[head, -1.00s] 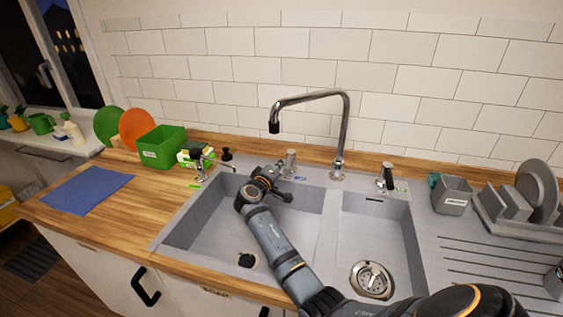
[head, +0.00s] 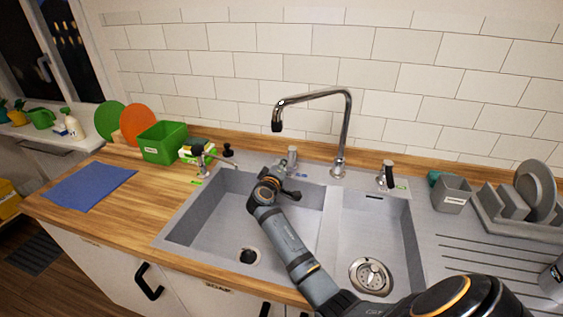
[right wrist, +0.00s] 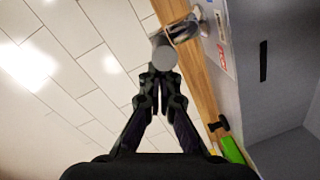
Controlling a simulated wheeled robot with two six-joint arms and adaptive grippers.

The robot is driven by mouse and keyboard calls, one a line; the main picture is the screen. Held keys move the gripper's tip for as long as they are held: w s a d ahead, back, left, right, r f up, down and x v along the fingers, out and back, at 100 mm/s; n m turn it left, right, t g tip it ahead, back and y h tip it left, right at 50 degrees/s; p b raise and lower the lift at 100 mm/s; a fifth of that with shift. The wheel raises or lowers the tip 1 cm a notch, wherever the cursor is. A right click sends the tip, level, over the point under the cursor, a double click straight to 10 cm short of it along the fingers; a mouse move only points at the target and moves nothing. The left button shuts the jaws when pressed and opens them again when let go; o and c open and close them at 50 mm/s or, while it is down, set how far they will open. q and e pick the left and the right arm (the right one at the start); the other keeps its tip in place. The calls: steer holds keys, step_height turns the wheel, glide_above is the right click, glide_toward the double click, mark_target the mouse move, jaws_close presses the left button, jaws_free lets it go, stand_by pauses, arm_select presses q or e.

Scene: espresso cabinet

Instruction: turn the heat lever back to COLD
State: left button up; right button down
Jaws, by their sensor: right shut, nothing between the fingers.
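The heat lever (head: 292,155) is a short grey metal post behind the left sink basin, left of the tall faucet. In the right wrist view its grey round end (right wrist: 163,54) shows just beyond my fingertips, with a chrome base behind it. I cannot tell whether the fingers touch it. A red label (right wrist: 221,60) shows on the sink deck beside it. My right gripper (head: 287,192) is over the back of the left basin, just in front of the lever. In the right wrist view the gripper (right wrist: 160,88) is shut and empty. My left gripper is not in view.
The chrome faucet (head: 342,130) rises right of the lever. Another black-topped handle (head: 387,176) stands farther right. A soap pump (head: 200,160) and green bin (head: 161,142) are on the left. A dish rack (head: 520,205) is at the right. The basins are open below my arm.

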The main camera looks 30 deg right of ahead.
steer(key=shift+s+d+r+n+t+y+p, duration=0.2)
steer(key=shift+s+d+n+t+y+p, duration=0.45)
steer(key=shift+p, duration=0.35)
steer(key=shift+s+d+n+t+y+p, duration=0.35)
steer(key=shift+n+t+y+p, duration=0.3)
steer(key=shift+n, duration=0.1)
steer(key=shift+s+d+f+n+t+y+p, duration=0.15)
steer(key=shift+s+d+n+t+y, duration=0.25)
steer(key=shift+d+y, duration=0.2)
steer(key=shift+s+d+f+n+t+y+p, duration=0.15)
steer(key=shift+s+d+n+t+y, duration=0.15)
steer(key=shift+d+n+y, duration=0.25)
steer(key=shift+r, duration=0.1)
